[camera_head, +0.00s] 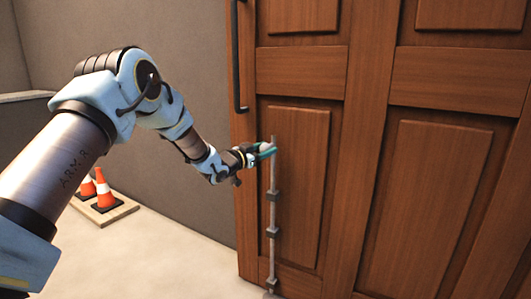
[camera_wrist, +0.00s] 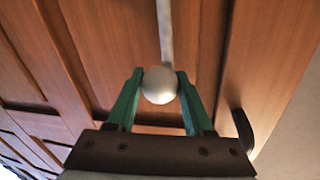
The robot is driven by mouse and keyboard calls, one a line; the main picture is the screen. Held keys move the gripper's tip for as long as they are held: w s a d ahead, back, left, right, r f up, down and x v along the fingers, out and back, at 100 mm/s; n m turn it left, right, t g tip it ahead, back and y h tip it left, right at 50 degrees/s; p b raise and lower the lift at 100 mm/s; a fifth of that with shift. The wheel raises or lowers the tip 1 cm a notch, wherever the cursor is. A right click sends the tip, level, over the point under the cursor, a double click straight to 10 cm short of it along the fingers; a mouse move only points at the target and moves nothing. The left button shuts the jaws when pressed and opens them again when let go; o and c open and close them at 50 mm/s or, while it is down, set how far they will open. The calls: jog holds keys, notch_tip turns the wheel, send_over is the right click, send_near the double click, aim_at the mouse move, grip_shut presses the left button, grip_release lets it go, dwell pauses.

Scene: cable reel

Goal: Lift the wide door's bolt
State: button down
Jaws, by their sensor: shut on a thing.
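The wide wooden door (camera_head: 367,150) fills the right half of the head view and stands upright. Its bolt (camera_head: 273,210) is a thin grey vertical rod low on the door's left part, running through brackets down to the floor. My gripper (camera_head: 268,149) is at the bolt's upper end. In the wrist view, a round pale knob (camera_wrist: 160,85) sits between the green fingers of my gripper (camera_wrist: 158,96), which are shut on it. The rod (camera_wrist: 165,30) runs away from the knob along the door. The rod's lower tip at the floor is hard to make out.
A long dark handle (camera_head: 237,60) is fixed on the door's left edge above my gripper. It also shows at the right in the wrist view (camera_wrist: 243,133). Orange and white cones (camera_head: 103,186) stand on a board at the left by the grey wall. The floor before the door is clear.

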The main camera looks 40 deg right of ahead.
jog(key=c, duration=0.6)
grip_release()
jog(key=shift+r, duration=0.4)
jog(key=shift+o, duration=1.4)
jog(key=shift+f, duration=0.1)
jog(key=shift+f, duration=0.1)
jog(key=s+a, duration=0.1)
jog(key=a, duration=0.9)
jog(key=shift+a+b, duration=0.35)
jog(key=shift+a, duration=0.05)
